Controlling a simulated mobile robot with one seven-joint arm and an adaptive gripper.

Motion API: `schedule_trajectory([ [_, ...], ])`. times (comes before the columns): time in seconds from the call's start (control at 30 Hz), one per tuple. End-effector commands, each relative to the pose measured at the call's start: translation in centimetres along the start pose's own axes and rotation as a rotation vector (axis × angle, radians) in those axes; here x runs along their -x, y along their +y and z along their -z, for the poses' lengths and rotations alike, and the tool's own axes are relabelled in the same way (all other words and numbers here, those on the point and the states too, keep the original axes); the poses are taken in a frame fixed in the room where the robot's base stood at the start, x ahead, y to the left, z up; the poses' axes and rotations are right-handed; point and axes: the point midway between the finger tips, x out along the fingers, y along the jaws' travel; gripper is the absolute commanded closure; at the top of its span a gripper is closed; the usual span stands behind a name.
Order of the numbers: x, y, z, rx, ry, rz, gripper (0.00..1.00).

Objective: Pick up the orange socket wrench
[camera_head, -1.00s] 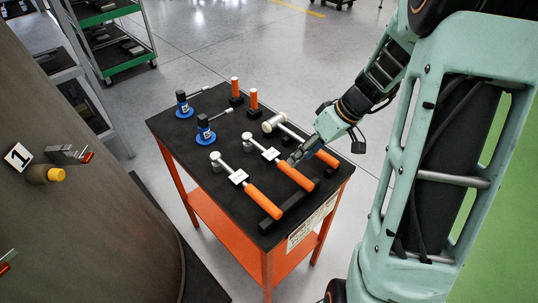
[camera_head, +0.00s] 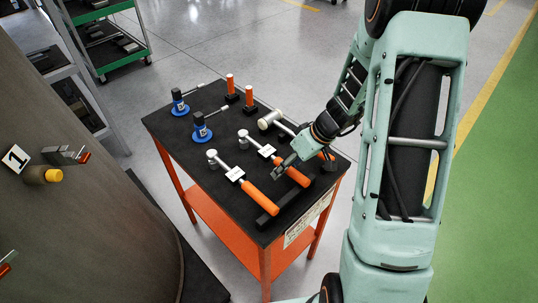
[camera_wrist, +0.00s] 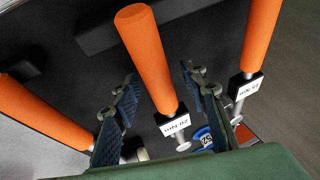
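Two orange-handled wrenches with silver heads and white labels lie on the black top of the cart. The middle wrench (camera_head: 292,174) is partly behind my gripper (camera_head: 281,172). In the wrist view its orange handle (camera_wrist: 147,55) runs down to a label between the two fingers of my gripper (camera_wrist: 159,85). The fingers are open and apart, one on each side; contact does not show. The other wrench (camera_head: 258,194) lies to the left in the head view, and its handle (camera_wrist: 261,35) is at the right in the wrist view.
A pale-headed mallet (camera_head: 270,119) lies right of the middle wrench, its orange handle partly hidden by my arm. Two blue-based tools (camera_head: 200,130) and two upright orange handles (camera_head: 230,83) stand farther back. The orange cart (camera_head: 217,226) stands beside a large grey curved body (camera_head: 75,235).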

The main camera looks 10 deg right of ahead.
Motion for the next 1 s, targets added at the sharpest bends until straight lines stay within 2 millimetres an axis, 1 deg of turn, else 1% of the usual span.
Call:
schedule_trajectory([
  [0.07,0.0,0.0,0.0,0.0,0.0,0.0,0.6],
  [0.43,0.0,0.0,0.0,0.001,0.0,0.001,1.0],
  [0.83,0.3,-0.1,0.2,0.002,0.001,0.0,1.0],
  [1.0,1.4,-0.4,0.7,0.002,0.003,0.0,1.0],
])
